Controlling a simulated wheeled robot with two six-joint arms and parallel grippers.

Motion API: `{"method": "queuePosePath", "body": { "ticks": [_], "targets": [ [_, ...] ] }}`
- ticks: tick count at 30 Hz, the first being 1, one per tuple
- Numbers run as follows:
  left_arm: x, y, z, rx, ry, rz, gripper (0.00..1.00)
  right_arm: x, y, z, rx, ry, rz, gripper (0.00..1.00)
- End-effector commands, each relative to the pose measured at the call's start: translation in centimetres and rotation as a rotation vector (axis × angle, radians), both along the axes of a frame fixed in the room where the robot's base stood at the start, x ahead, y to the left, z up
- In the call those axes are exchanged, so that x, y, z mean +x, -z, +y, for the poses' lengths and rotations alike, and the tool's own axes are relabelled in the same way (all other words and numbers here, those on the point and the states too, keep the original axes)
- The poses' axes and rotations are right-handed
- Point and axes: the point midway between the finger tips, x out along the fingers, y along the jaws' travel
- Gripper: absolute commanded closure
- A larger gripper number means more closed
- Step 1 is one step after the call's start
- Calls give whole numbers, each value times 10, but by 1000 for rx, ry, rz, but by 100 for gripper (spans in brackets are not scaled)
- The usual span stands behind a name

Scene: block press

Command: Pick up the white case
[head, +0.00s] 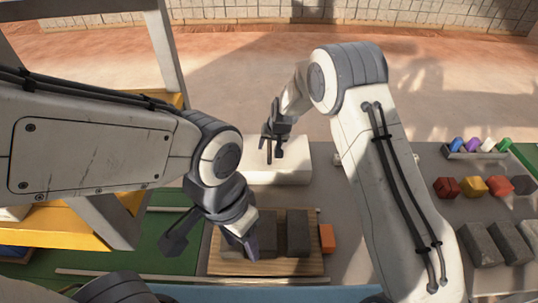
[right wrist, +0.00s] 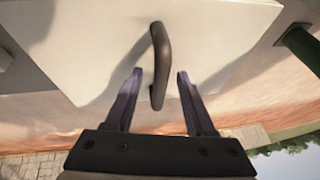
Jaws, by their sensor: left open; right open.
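The white case (head: 296,165) lies at the far side of the work table in the head view. In the right wrist view the white case (right wrist: 75,45) fills the upper part, with a dark curved handle (right wrist: 160,65) on it. My right gripper (head: 271,157) is over the case, open. In the right wrist view its fingers (right wrist: 159,88) stand on either side of the handle, with gaps visible on both sides. My left gripper (head: 243,245) is low over the wooden board, open, partly hidden by its own wrist.
The wooden board (head: 225,268) holds dark grey blocks (head: 297,233). An orange block (head: 327,238) is at its right edge. Red, yellow and grey pieces (head: 473,187), coloured items in a tray (head: 480,147) and grey blocks (head: 481,244) are at right. A yellow frame (head: 95,225) stands at left.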

Motion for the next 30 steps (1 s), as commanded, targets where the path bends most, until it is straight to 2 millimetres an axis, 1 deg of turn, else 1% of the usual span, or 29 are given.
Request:
{"method": "queuePosePath", "body": {
  "ticks": [1,2,3,4,5,30],
  "targets": [
    [0,0,0,0,0,0,50,0,0,0,0,0,0,57],
    [0,0,0,0,0,0,50,0,0,0,0,0,0,68],
    [0,0,0,0,0,0,50,0,0,0,0,0,0,84],
    [0,0,0,0,0,0,50,0,0,0,0,0,0,95],
    [0,0,0,0,0,0,50,0,0,0,0,0,0,100],
    [0,0,0,0,0,0,50,0,-1,0,0,0,-1,100]
  ]
}}
